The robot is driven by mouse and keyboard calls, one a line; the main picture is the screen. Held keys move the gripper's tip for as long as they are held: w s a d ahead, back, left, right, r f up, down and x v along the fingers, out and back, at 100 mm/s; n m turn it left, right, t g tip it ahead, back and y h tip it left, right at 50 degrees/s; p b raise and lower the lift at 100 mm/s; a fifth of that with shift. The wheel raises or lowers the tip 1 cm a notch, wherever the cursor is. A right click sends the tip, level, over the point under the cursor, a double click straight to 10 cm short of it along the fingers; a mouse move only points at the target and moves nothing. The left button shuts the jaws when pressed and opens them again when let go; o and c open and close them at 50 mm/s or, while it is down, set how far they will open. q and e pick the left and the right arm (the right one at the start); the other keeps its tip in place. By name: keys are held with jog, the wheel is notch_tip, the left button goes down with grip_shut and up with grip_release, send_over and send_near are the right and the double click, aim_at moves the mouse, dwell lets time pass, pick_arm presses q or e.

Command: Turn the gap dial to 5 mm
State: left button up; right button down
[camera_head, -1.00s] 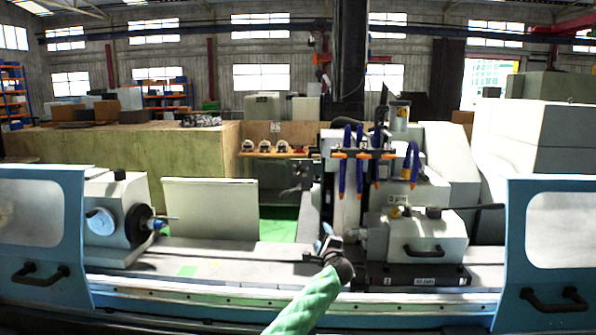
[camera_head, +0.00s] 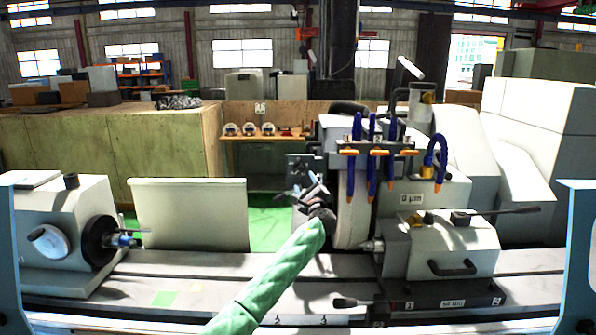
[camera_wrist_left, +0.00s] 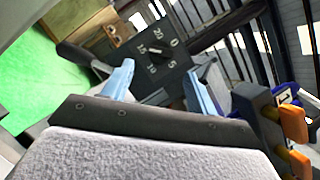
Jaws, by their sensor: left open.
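The gap dial (camera_wrist_left: 158,49) sits on a dark square plate marked 0, 5, 10, 15 and 20 in the left wrist view. Its pale pointer is small, and I cannot tell which number it indicates. In the head view the dark plate (camera_head: 302,168) stands left of the grinding wheel, partly behind my left gripper (camera_head: 314,190). In the left wrist view my left gripper (camera_wrist_left: 159,72) is open, with its two pale blue fingers apart on either side of the plate's lower part. Nothing is between them, and the dial lies beyond the tips. My right gripper is not in view.
The grinding wheel (camera_head: 352,208) and blue coolant hoses with orange nozzles (camera_head: 372,152) are just right of the plate. A tailstock (camera_head: 440,245) with a lever stands at right, a workhead (camera_head: 65,232) at left. Green floor (camera_head: 270,228) shows behind the bed.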

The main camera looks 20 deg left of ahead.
aim_at(300, 172)
pick_arm(q)
jog(key=shift+r+p+x, duration=0.25)
jog(key=shift+p+x, duration=0.3)
jog(key=shift+x, duration=0.55)
jog(key=p+x, duration=0.2)
jog(key=x, duration=0.1)
jog(key=shift+w+a, duration=0.5)
jog(key=shift+w, duration=0.2)
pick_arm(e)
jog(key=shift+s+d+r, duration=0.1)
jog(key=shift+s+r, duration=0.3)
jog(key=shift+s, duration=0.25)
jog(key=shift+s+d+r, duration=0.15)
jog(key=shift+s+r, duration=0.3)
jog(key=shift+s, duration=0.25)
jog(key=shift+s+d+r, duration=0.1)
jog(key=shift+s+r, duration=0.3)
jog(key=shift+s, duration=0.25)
pick_arm(q)
jog(key=c, duration=1)
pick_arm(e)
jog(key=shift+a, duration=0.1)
